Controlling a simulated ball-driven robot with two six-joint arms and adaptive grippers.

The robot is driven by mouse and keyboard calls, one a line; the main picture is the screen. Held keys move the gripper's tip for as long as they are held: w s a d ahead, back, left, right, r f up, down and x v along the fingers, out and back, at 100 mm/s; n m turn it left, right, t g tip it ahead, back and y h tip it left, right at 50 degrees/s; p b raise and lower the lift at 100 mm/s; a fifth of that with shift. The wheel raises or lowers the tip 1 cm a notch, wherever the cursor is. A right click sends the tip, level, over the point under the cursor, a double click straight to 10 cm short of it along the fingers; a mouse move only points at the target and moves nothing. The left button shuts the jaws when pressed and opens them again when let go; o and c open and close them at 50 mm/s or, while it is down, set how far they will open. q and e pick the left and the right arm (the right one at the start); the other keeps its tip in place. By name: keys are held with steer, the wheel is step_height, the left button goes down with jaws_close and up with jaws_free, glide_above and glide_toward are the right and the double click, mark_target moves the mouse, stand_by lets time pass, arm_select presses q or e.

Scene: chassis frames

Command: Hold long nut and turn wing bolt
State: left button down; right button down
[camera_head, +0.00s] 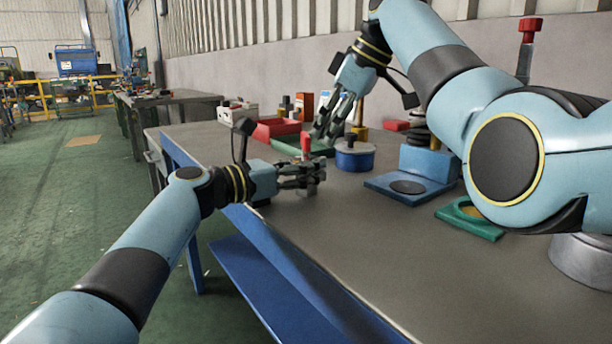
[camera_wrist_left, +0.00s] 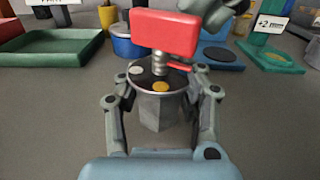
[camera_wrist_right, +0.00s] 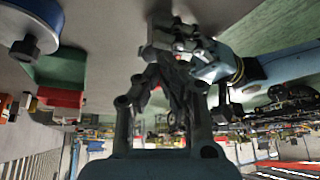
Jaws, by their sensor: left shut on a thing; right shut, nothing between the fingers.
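The long nut (camera_wrist_left: 162,112) is a grey faceted block standing upright between the fingers of my left gripper (camera_wrist_left: 160,100), which is shut on it. The red wing bolt (camera_wrist_left: 164,32) stands on top, its threaded shank above the nut's top; it also shows in the head view (camera_head: 305,143). In the head view my left gripper (camera_head: 316,175) is low over the table's near edge. My right gripper (camera_head: 324,134) is shut and empty, pointing down just right of the wing bolt. Whether it touches the bolt is unclear.
A blue round container (camera_head: 355,158), a green tray (camera_head: 292,149) and a red bin (camera_head: 277,129) stand behind the grippers. A blue stand (camera_head: 410,188) and a green holder (camera_head: 470,218) are to the right. The table's front surface (camera_head: 400,260) is clear.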

steer(key=shift+s+a, duration=0.2)
steer(key=shift+s, duration=0.15)
stand_by(0.4)
step_height(320, 180, up, 6)
steer(key=shift+s+d, duration=0.15)
steer(key=shift+d, duration=0.2)
stand_by(0.4)
step_height(320, 180, down, 6)
steer(key=w, duration=0.1)
steer(key=shift+d, duration=0.45)
steer(key=shift+w+a, duration=0.15)
steer(key=shift+a, duration=0.45)
stand_by(1.1)
